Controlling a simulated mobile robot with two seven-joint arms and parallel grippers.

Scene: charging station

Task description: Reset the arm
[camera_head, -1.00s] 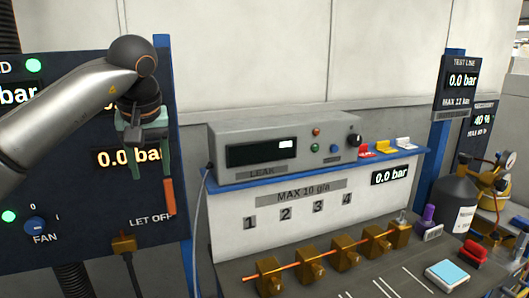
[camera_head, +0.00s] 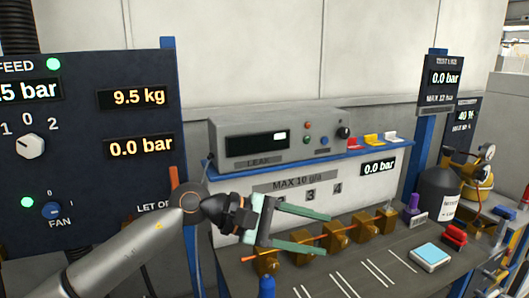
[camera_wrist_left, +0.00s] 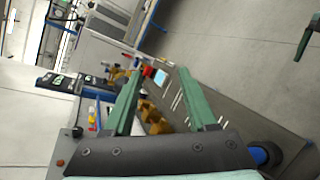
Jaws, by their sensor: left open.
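My left arm comes in from the lower left of the head view. Its left gripper (camera_head: 312,230) has two green fingers spread apart and pointing right, with nothing between them. It is in front of the white panel and the row of brass valves (camera_head: 336,236), and hides part of both. In the left wrist view the two fingers (camera_wrist_left: 163,103) are also wide apart, with the bench beyond them. My right gripper is not clearly shown in the head view. A green finger-like part at the upper right of the left wrist view cannot be told for sure.
The dark control panel (camera_head: 85,190) with knobs and displays stands at the left. The grey leak tester (camera_head: 230,140) sits on the blue shelf. A black bottle (camera_head: 437,192), a purple-topped item (camera_head: 414,203) and a light-blue pad (camera_head: 430,254) stand at the right.

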